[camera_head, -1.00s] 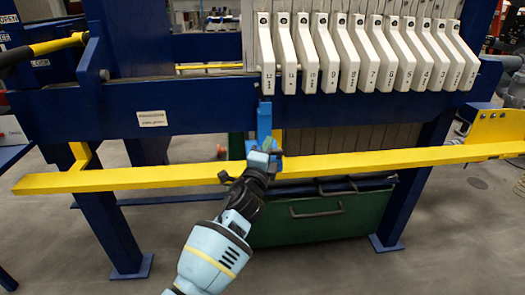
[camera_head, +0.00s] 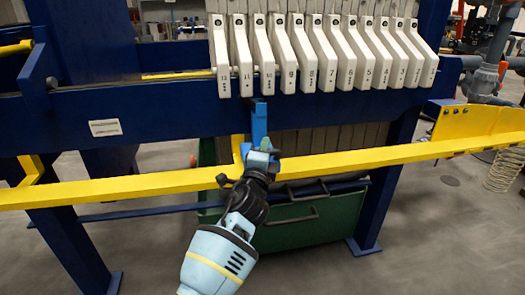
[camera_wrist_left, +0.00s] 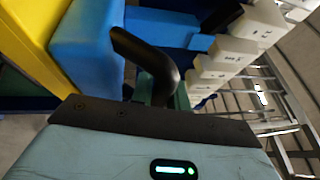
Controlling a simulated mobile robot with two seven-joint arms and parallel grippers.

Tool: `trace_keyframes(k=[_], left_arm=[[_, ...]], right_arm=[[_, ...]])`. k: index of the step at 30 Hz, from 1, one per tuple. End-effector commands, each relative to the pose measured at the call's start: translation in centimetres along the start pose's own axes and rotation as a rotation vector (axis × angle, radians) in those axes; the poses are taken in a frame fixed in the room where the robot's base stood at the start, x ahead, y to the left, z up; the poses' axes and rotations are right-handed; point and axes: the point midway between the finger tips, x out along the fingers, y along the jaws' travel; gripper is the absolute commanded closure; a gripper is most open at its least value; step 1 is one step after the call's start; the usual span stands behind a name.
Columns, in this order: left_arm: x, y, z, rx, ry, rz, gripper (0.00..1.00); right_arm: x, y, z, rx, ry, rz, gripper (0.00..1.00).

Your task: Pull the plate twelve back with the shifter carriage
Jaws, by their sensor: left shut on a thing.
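The shifter carriage (camera_head: 259,122) is a blue block on the yellow rail, below the row of white plate handles. My left gripper (camera_head: 262,162) is shut on its black handle, which shows in the left wrist view (camera_wrist_left: 152,62) in front of the blue block (camera_wrist_left: 88,42). Plate twelve (camera_head: 219,55) is the leftmost white handle in the row. The carriage now stands to the right of plate twelve, about below the handle marked 10 (camera_head: 262,55). The gripper's fingertips are mostly hidden. My right gripper is out of view.
The yellow rail (camera_head: 120,188) runs across the front, below a blue beam (camera_head: 170,110). A green bin (camera_head: 320,222) with black handles stands under the rail. Blue legs stand at both sides. A yellow plate (camera_head: 470,122) is at the rail's right.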

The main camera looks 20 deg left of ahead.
Motion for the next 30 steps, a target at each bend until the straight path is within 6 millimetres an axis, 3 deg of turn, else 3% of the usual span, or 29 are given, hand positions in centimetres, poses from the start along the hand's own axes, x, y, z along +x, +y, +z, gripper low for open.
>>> trace_keyframes(k=[5,6,11,22,30], left_arm=[[0.0,0.0,-0.1,0.000,0.001,-0.001,1.00],[0.0,0.0,-0.1,0.000,0.001,-0.001,0.82],[0.0,0.0,0.0,0.000,0.001,0.000,0.62],[-0.4,0.0,0.0,0.000,0.001,0.000,0.62],[-3.8,-0.1,0.0,-0.001,0.001,0.000,0.62]], right_arm=[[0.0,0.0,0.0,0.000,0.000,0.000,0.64],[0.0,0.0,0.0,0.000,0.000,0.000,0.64],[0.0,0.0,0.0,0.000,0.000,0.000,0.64],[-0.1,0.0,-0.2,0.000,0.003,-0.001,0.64],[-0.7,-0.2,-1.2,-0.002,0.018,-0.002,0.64]])
